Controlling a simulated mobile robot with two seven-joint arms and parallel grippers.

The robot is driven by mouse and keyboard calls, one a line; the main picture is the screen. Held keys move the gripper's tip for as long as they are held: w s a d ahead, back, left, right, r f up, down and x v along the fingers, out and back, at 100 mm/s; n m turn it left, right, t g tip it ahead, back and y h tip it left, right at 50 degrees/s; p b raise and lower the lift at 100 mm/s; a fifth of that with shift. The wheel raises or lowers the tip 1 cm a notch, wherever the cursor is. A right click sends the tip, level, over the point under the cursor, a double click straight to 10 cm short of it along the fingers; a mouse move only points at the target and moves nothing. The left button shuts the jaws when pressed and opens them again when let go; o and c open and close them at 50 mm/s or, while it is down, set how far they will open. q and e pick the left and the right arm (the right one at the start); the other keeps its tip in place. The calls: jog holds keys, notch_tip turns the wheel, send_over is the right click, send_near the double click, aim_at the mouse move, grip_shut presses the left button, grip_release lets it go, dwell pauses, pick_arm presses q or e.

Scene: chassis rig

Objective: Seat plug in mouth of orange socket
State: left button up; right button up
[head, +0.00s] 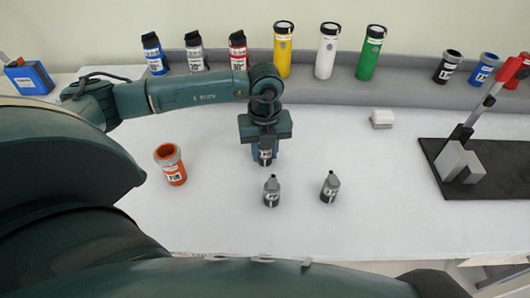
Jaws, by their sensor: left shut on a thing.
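The orange socket (175,174) stands on the white table left of centre, a short cylinder with a grey rim, a dark open mouth facing up and a white label. My left gripper (265,158) points down at the middle of the table, to the right of the socket and apart from it. It is shut on a small dark plug (265,156) with a pale label; the fingers hide much of it. Two similar grey and black plugs, one at centre (271,192) and one to its right (330,187), stand upright in front of the gripper. My right gripper is out of view.
Along the back ledge stand several spray cans and tall yellow (283,52), white (327,50) and green (371,53) cylinders. Black (447,68) and blue (483,70) sockets stand at back right. A white block (382,119) and a black board with a lever (490,170) lie right.

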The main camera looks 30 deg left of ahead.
pick_arm(q)
jog(key=shift+c, duration=0.7)
notch_tip(320, 180, up, 9)
jog(key=shift+r+b, duration=0.1)
jog(key=shift+b, duration=0.3)
jog(key=shift+r, duration=0.45)
jog(key=m, duration=0.4)
jog(key=shift+s+d, duration=0.15)
jog(key=shift+d, duration=0.25)
jog(key=s+d+n+p, duration=0.1)
jog(key=d+n, duration=0.1)
jog(key=n, duration=0.8)
jog(key=s+d+n+p, duration=0.1)
jog(key=d+n, duration=0.1)
jog(key=n, duration=0.9)
jog(key=s+d+n+p, duration=0.1)
jog(key=d+n, duration=0.1)
jog(key=n, duration=0.8)
jog(key=shift+s+d+r, duration=0.15)
jog(key=shift+s+r, duration=0.05)
jog(key=shift+s, duration=0.05)
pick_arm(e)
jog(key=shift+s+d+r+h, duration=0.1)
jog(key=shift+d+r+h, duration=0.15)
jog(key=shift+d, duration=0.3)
